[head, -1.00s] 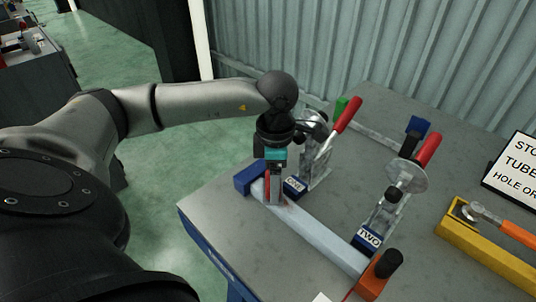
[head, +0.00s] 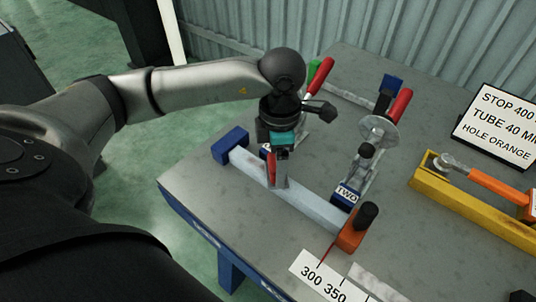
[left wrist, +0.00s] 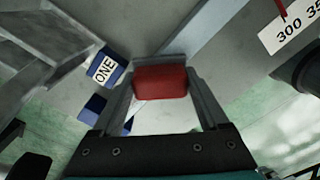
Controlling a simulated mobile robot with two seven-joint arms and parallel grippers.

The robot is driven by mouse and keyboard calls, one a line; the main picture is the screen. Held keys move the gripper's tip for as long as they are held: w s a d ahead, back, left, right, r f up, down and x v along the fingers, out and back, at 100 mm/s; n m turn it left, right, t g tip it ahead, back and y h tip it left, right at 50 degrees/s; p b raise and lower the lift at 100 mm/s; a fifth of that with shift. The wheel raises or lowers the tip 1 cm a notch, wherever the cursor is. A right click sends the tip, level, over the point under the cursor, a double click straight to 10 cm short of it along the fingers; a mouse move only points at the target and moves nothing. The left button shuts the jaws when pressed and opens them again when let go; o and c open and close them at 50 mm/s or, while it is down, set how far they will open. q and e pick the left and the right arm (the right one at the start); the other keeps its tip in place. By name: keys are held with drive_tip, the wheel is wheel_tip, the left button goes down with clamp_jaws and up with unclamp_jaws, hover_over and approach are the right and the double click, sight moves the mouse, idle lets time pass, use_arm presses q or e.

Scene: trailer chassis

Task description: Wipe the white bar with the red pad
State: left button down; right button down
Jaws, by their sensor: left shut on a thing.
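The white bar (head: 318,209) lies on the grey table between a blue block (head: 230,145) and an orange block with a black knob (head: 354,230). In the left wrist view the bar (left wrist: 207,38) runs up to the right from the gripper. My left gripper (head: 279,184) points down over the bar, nearer its blue-block end. It is shut on the red pad (left wrist: 160,82), which also shows in the head view (head: 271,167). The pad's underside is hidden, so I cannot tell whether it touches the bar. My right gripper is not in view.
Behind the bar stand toggle clamps with red handles; one label reads TWO (head: 346,195), another reads ONE (left wrist: 104,70). A number strip (head: 322,280) lies near the orange block. A yellow bar (head: 470,212) and a sign (head: 497,126) are at the right.

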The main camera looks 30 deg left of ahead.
use_arm(q)
drive_tip(key=shift+d, duration=0.2)
drive_tip(key=shift+r+p, duration=0.25)
drive_tip(key=shift+p, duration=0.05)
wheel_tip(320, 180, up, 5)
drive_tip(key=p, duration=0.3)
drive_tip(key=shift+r+p, duration=0.15)
drive_tip(key=shift+p, duration=0.15)
drive_tip(key=shift+r, duration=0.2)
drive_tip(key=shift+r+p, duration=1)
drive_tip(key=shift+r, duration=0.55)
drive_tip(key=shift+f, duration=0.2)
